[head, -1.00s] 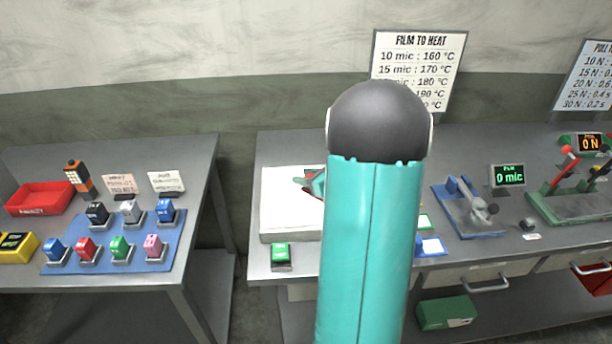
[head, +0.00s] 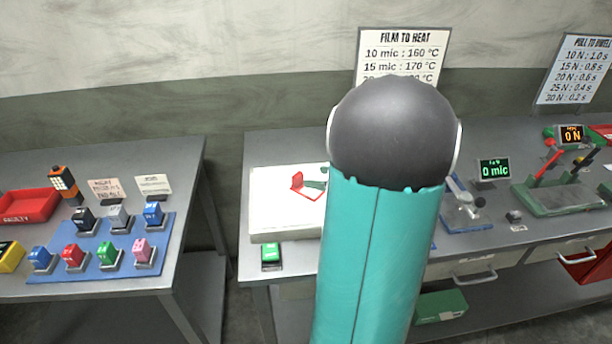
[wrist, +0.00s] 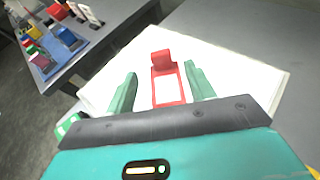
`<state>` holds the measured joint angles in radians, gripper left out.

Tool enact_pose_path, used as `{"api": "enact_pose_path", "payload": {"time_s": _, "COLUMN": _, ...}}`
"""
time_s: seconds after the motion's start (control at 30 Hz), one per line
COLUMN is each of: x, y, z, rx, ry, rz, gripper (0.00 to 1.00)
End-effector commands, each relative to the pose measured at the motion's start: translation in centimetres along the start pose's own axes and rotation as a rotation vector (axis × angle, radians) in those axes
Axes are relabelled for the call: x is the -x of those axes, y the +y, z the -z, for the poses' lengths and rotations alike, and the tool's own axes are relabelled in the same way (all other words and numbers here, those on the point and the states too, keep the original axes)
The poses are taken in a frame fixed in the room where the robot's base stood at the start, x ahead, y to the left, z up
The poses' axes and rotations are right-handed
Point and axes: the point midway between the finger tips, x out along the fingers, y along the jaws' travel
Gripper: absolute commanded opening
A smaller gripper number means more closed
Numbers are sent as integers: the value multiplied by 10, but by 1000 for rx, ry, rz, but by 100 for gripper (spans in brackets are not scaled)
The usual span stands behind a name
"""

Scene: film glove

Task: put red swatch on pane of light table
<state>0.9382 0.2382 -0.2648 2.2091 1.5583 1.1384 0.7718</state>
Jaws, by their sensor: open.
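The red swatch (head: 309,190), a red frame with an upright tab, is on the white pane of the light table (head: 272,205). In the wrist view the swatch (wrist: 164,65) shows between the two green fingers of my gripper (wrist: 161,70). The fingers stand apart, with a visible gap to the swatch on each side. The white pane (wrist: 240,78) spreads out around and beneath it. In the head view my arm hides most of my gripper and the right part of the light table; only a bit of green finger shows beside the swatch.
On the left table, a blue rack (head: 98,258) holds several coloured blocks beside a red tray (head: 28,205). A green-topped box (head: 271,254) stands before the light table. A blue gauge (head: 466,212) and a green lever device (head: 560,195) stand to the right.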

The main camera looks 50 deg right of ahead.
Motion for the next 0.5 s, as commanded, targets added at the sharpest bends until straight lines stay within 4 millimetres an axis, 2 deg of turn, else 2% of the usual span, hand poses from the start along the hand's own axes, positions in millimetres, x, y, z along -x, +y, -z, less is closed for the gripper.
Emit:
{"api": "enact_pose_path", "payload": {"time_s": 0.1, "x": 15, "y": 0, "z": 0, "rx": -1, "ry": 0, "rz": 2, "gripper": 54}}
{"api": "enact_pose_path", "payload": {"time_s": 0.2, "x": 21, "y": 0, "z": 0, "rx": -1, "ry": 0, "rz": 0, "gripper": 54}}
{"api": "enact_pose_path", "payload": {"time_s": 0.4, "x": 21, "y": 3, "z": -1, "rx": 9, "ry": 2, "rz": -8, "gripper": 54}}
{"api": "enact_pose_path", "payload": {"time_s": 0.47, "x": 17, "y": 12, "z": -6, "rx": 41, "ry": 10, "rz": -31, "gripper": 54}}
{"api": "enact_pose_path", "payload": {"time_s": 0.5, "x": 12, "y": 22, "z": -11, "rx": 78, "ry": 20, "rz": -58, "gripper": 54}}
